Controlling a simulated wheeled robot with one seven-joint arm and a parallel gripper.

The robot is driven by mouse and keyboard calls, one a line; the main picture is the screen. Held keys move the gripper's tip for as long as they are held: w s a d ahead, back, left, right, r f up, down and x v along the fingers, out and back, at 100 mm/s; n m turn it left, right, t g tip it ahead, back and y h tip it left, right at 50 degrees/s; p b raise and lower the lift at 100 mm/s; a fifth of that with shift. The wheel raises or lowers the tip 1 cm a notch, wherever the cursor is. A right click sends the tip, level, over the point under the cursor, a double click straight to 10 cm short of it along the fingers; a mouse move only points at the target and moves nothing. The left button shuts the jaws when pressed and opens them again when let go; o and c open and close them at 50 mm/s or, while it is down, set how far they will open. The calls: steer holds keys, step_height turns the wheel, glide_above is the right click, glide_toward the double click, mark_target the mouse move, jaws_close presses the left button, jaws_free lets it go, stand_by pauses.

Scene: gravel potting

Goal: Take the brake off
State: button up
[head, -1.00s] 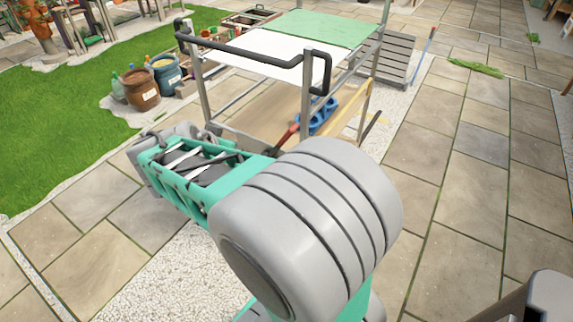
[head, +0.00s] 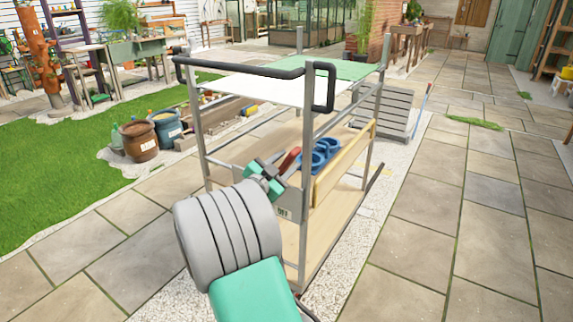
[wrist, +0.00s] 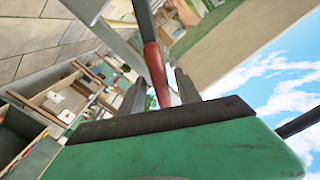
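The trolley (head: 306,170) stands ahead of me, with a black push handle (head: 245,68) and a white and green top. A lever with a red grip (head: 291,160) rises at its near end, beside a grey plate with a small label (head: 282,212) that I cannot read surely. My gripper (head: 274,176) is at the lever, under the push handle. In the wrist view, the red grip (wrist: 155,72) reaches down between my two fingers (wrist: 160,95). The fingers are apart, with a gap beside the grip.
Blue ring-shaped things (head: 320,153) and a wooden board (head: 343,165) are on the trolley's middle shelf. A brown pot (head: 139,140) and a blue pot (head: 167,127) stand at left by the grass. Paving (head: 470,220) at right is clear.

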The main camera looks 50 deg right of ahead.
steer(key=shift+d, duration=0.25)
steer(key=shift+c, duration=0.6)
jaws_close()
stand_by(0.7)
